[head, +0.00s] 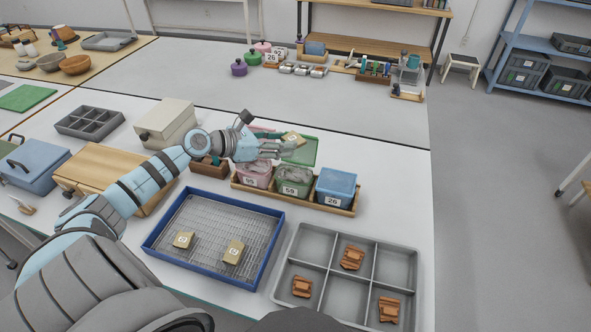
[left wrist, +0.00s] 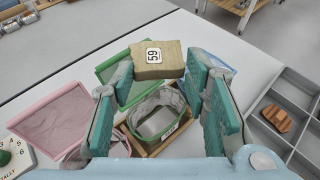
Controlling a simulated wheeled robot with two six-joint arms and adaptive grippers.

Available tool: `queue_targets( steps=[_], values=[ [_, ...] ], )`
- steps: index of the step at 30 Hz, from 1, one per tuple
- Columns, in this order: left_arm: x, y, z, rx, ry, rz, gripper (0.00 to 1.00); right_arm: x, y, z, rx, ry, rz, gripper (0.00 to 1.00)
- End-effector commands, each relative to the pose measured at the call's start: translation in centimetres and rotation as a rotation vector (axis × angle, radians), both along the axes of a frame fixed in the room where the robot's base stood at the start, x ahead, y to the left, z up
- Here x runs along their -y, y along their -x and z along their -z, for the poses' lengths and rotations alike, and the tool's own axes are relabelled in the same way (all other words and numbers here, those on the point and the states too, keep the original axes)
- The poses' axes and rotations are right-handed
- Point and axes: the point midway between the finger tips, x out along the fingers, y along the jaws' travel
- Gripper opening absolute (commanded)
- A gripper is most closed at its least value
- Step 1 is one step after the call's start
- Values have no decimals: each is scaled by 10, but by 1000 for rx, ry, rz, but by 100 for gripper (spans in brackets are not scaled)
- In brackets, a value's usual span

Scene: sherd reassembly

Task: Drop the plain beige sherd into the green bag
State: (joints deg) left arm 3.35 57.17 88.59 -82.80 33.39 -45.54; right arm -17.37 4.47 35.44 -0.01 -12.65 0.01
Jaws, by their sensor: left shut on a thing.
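My left gripper (head: 277,150) is shut on a plain beige sherd (head: 293,138) with a white label. In the left wrist view the sherd (left wrist: 157,60) reads 59 and sits between the fingertips of the gripper (left wrist: 160,82). The green bag (head: 293,184), labelled 59, stands in a wooden rack, its green lid (head: 303,153) tilted open behind it. In the left wrist view the green bag (left wrist: 161,110) is open, grey-lined, and lies below the gripper; the sherd is above and apart from it. My right gripper is not in view.
A pink bag (head: 254,178) and a blue one (head: 336,186) flank the green bag in the wooden rack (head: 340,209). Two beige sherds lie in the blue-rimmed mesh tray (head: 213,197). A grey divided tray (head: 346,235) holds orange sherds. A cream box (head: 167,121) stands behind the forearm.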

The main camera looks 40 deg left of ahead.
Motion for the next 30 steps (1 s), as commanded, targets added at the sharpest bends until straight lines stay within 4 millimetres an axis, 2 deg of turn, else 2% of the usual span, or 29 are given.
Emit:
queue_targets(
  steps=[1,4,16,25,26,30],
  values=[
    [-9,-4,3,0,4,-24,14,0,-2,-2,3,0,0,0],
    [-19,-7,12,0,3,-49,14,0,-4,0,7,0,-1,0],
    [-20,-7,69,1,1,-51,14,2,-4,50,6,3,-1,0],
    [-20,-8,70,1,0,-51,14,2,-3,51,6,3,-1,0],
    [-20,-8,70,1,0,-50,45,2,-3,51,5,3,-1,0],
    [-20,-7,70,1,0,-50,65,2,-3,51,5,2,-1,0]
  ],
)
